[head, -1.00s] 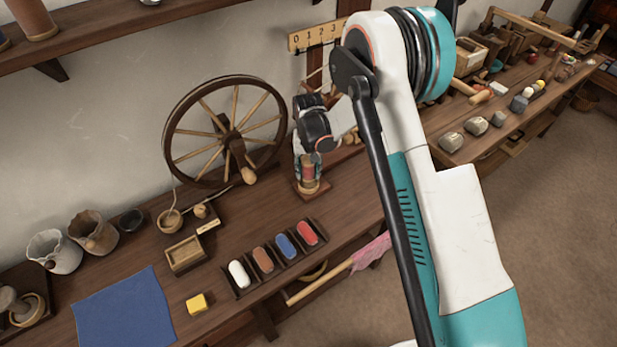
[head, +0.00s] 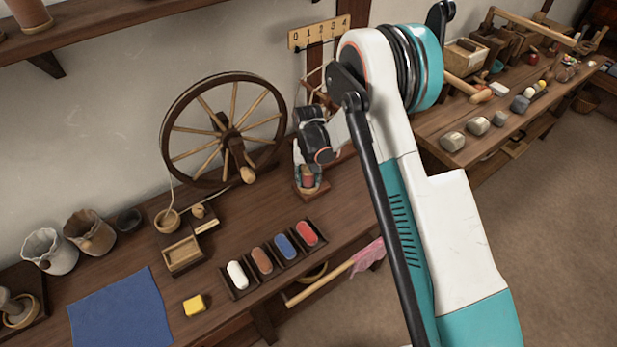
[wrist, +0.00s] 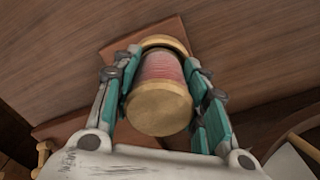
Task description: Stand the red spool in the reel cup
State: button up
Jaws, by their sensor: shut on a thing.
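The red spool (head: 308,181), red thread between pale wooden ends, is between the fingers of my gripper (head: 308,174). In the wrist view the fingers (wrist: 165,92) close on both sides of the spool (wrist: 163,70), and its near wooden end faces the camera. The reel cup (head: 310,190) is on a square wooden base on the bench, directly under the spool. In the wrist view a pale round rim, apparently the cup (wrist: 168,43), shows at the spool's far end above the base. The spool looks upright with its lower end at or in the cup; I cannot tell whether it is seated.
A spinning wheel (head: 225,130) stands just left of my gripper. A rack (head: 228,286) with white, brown, blue and red pieces lies nearer the front edge. A yellow block (head: 194,305) and blue cloth (head: 122,312) lie farther left.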

jog(key=shift+s+f, duration=0.15)
jog(key=shift+f, duration=0.15)
jog(key=o, duration=1.1)
jog(key=shift+c, duration=0.2)
jog(key=shift+o, duration=0.6)
jog(key=shift+f, duration=0.15)
jog(key=shift+r, duration=0.2)
notch_tip(320, 180, up, 13)
jog(key=p, duration=0.5)
jog(key=shift+r, duration=0.15)
